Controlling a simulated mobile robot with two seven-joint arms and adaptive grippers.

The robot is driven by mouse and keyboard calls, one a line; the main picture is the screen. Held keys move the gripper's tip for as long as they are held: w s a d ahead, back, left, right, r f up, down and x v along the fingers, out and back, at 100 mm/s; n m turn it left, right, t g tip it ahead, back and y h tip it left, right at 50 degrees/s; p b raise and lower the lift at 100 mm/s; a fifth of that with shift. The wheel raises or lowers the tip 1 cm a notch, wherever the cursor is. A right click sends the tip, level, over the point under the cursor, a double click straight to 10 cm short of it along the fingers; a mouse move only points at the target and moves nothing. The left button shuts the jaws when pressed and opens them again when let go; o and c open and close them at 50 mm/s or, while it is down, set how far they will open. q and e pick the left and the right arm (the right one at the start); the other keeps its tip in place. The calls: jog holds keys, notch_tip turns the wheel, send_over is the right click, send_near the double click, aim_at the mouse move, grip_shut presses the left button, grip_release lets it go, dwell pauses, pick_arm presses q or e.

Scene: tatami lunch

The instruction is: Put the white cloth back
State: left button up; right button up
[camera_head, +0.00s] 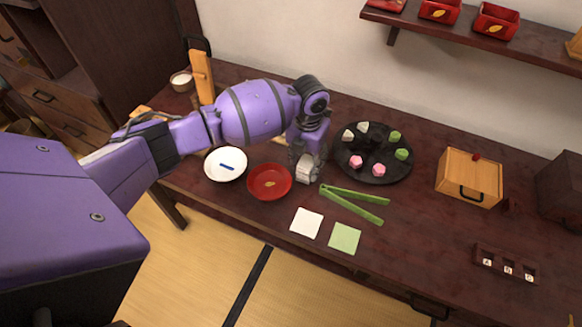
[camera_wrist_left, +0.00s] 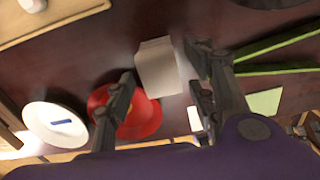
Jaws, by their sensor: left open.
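An off-white block-like piece (camera_wrist_left: 158,68), which looks like a folded cloth, stands between the fingers of my left gripper (camera_wrist_left: 161,84). In the head view my left gripper (camera_head: 305,170) points down over the dark table, behind the flat squares, with the pale piece (camera_head: 303,176) partly hidden in it. The fingers are open, with a visible gap on the left finger's side. A flat white square (camera_head: 306,222) lies near the front edge beside a green square (camera_head: 345,238). My right gripper is not in view.
A red dish (camera_head: 269,196) and a white plate (camera_head: 225,177) lie left of the gripper. Green tongs (camera_head: 352,204) lie to its right, before a dark round tray (camera_head: 391,171) of sweets. A wooden box (camera_head: 468,178) stands further right. Bare table (camera_head: 425,215) lies between tongs and box.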

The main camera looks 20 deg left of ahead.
aim_at(306, 163)
pick_arm(q)
notch_tip(306, 163, up, 11)
jog(key=shift+f, duration=0.2)
